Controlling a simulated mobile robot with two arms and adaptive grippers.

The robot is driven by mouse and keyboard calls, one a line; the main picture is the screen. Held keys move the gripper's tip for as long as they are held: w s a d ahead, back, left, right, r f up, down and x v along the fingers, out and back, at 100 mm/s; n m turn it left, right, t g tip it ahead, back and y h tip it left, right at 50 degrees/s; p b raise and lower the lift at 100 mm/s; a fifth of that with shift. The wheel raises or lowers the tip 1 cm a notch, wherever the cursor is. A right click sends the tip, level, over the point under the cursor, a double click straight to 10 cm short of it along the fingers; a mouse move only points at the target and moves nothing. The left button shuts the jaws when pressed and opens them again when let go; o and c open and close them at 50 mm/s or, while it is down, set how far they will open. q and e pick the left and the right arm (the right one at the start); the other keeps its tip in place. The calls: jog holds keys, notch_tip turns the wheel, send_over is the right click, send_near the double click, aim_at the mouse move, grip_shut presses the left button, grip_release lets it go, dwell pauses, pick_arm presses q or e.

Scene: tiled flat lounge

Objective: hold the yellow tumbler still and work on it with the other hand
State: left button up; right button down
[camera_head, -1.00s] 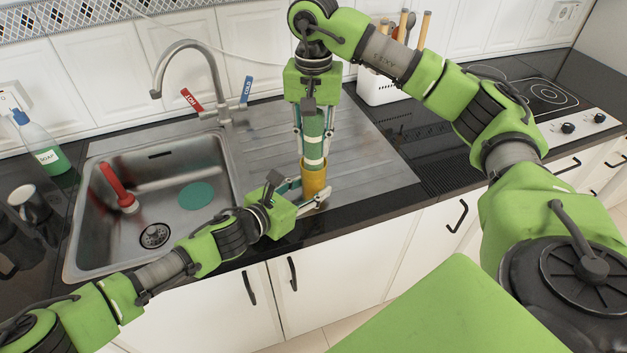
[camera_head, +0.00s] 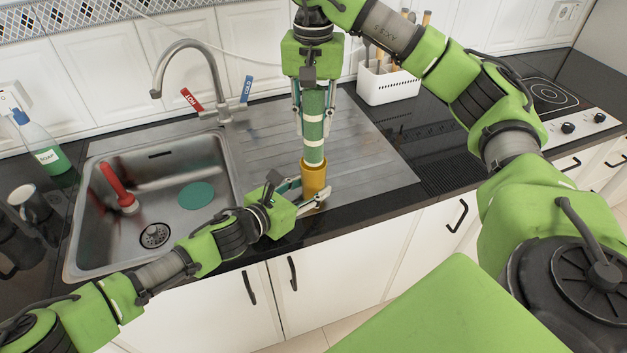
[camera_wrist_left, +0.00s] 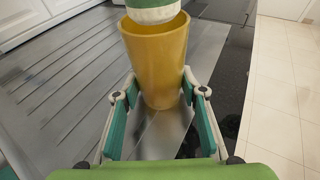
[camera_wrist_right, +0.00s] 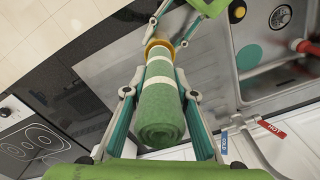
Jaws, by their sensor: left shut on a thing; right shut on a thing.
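The yellow tumbler (camera_head: 313,180) stands upright on the steel drainboard near the counter's front edge. My left gripper (camera_head: 309,196) is shut on its lower part from the left; the left wrist view shows the tumbler (camera_wrist_left: 156,62) between the two fingers. My right gripper (camera_head: 313,134) points straight down above the tumbler and is shut on a green roll with white bands (camera_head: 314,106), which looks like rolled cloth. The roll is upright, its lower end at the tumbler's mouth. In the left wrist view the roll's end (camera_wrist_left: 152,12) shows at the mouth; how deep it reaches is unclear.
A white utensil holder (camera_head: 388,84) stands back right. The drainboard right of the tumbler is clear.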

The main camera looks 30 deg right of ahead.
aim_at(313, 107)
jog(key=shift+r, duration=1.7)
pick_arm(q)
jog(key=o, duration=1.2)
jog(key=shift+c, duration=0.2)
jog(key=shift+a, duration=0.1)
jog(key=v, duration=1.1)
jog(key=shift+s+a+r, duration=0.15)
jog(key=shift+a, duration=0.2)
